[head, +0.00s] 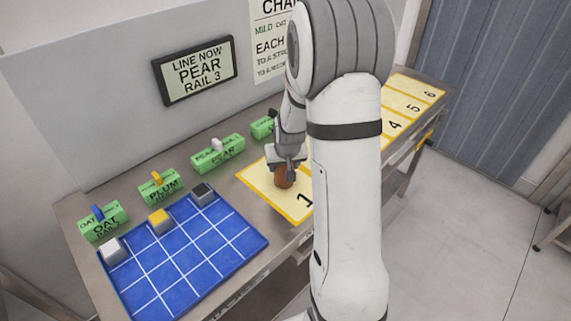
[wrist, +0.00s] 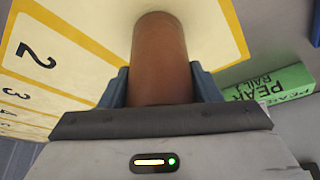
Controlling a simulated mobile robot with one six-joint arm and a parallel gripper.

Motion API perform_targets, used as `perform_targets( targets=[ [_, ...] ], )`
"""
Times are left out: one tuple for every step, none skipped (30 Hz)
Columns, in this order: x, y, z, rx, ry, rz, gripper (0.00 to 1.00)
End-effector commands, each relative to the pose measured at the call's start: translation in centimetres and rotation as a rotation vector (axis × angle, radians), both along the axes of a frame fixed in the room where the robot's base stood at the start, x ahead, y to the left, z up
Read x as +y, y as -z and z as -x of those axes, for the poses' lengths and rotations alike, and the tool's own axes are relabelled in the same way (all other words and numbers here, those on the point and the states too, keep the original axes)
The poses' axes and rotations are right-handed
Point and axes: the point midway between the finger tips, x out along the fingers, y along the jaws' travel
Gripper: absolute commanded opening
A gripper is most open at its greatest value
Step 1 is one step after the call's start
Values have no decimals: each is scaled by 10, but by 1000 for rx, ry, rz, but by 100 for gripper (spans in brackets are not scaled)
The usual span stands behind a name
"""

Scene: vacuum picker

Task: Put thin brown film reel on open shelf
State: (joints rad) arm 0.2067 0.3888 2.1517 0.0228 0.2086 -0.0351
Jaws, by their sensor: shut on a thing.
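A brown cylinder (head: 283,181) is in my gripper (head: 286,168), over the near end of the yellow numbered strip, by the 1. In the wrist view the cylinder (wrist: 162,50) stands out between the two blue-grey fingers, which press on its sides. I cannot tell if its far end touches the strip. It looks like a plain cylinder; no reel shape shows. No shelf marked as open is clear in view; a dark lower level shows under the table.
The yellow strip (head: 262,190) has numbered cells running to the back right. A blue gridded mat (head: 185,262) holds white, yellow and dark blocks. Green labelled blocks, including PEAR (head: 218,153) and PLUM (head: 161,186), line the back. A sign (head: 196,70) reads "LINE NOW PEAR RAIL 3".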

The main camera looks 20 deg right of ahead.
Motion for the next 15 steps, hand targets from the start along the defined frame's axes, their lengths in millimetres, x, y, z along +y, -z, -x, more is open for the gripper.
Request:
perform_targets(
  targets=[
    [0,3,0,1,0,0,25],
    [0,4,0,0,1,0,25],
    [-1,5,0,-1,1,0,25],
    [-1,5,0,-1,1,1,25],
    [-1,5,0,-2,1,1,25],
    [-1,5,0,-2,2,1,25],
    [-1,5,0,-2,2,1,25],
    [-1,5,0,-2,2,1,25],
    [-1,5,0,-2,2,1,25],
    [-1,6,0,-2,2,1,25],
    [-1,7,0,-2,2,1,25],
    [-1,9,0,-2,2,1,25],
    [-1,8,0,-1,2,0,59],
    [-1,7,0,-1,3,0,61],
    [-1,7,0,-1,3,0,64]
  ],
)
